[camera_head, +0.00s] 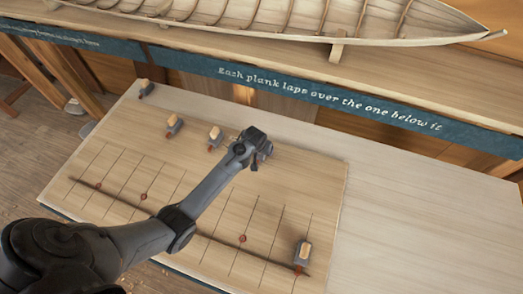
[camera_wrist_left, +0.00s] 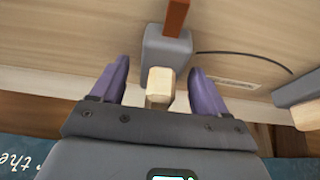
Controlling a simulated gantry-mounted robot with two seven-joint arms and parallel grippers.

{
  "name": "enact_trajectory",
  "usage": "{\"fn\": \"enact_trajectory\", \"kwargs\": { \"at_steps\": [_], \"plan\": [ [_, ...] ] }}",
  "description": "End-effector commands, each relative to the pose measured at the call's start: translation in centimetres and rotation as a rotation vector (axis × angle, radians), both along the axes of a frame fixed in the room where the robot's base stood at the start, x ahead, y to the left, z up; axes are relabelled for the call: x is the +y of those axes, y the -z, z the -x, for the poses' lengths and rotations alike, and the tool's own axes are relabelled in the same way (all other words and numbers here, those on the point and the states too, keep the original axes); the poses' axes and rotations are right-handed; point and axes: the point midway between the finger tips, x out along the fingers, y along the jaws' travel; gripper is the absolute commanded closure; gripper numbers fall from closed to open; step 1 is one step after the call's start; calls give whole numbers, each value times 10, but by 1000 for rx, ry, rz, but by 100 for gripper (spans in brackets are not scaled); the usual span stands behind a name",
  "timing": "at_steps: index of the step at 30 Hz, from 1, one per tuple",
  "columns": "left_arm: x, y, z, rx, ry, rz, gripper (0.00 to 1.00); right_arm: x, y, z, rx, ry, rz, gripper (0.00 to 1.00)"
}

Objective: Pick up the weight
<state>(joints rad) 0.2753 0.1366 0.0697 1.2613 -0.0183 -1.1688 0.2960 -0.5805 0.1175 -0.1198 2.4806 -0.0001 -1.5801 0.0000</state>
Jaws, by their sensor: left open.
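A grey weight (camera_wrist_left: 168,50) with a pale wooden handle and a reddish-brown strip lies in front of my left gripper (camera_wrist_left: 157,78) in the left wrist view. The gripper's two purple fingers are open, one on either side of the handle. I cannot tell whether either finger touches it. In the head view my left gripper (camera_head: 254,164) is low over the board, and it mostly hides this weight. Similar weights stand on the board: one at the far left corner (camera_head: 146,88), two left of the gripper (camera_head: 173,126) (camera_head: 215,137), and one at the near right (camera_head: 302,254). My right gripper is not in view.
The drawing board (camera_head: 110,150) carries a ruled grid, a dark curved batten (camera_head: 205,234) and small red markers. Bare pale table (camera_head: 420,230) lies to the right. A planked boat hull (camera_head: 300,18) rests on the bench behind, above a blue lettered strip (camera_head: 330,97).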

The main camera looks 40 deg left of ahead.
Motion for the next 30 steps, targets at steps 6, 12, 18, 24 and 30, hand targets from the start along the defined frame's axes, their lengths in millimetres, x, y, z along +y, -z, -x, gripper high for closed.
{"fn": "enact_trajectory", "kwargs": {
  "at_steps": [6,12,18,24,30],
  "plan": [
    [0,0,0,-1,0,0,27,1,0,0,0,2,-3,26],
    [0,0,0,-1,0,0,58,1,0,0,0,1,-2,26],
    [0,0,0,-1,0,0,88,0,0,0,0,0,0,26],
    [0,0,0,-1,0,0,100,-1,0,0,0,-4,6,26],
    [0,-2,-2,-5,-1,-1,100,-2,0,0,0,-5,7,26]
  ]
}}
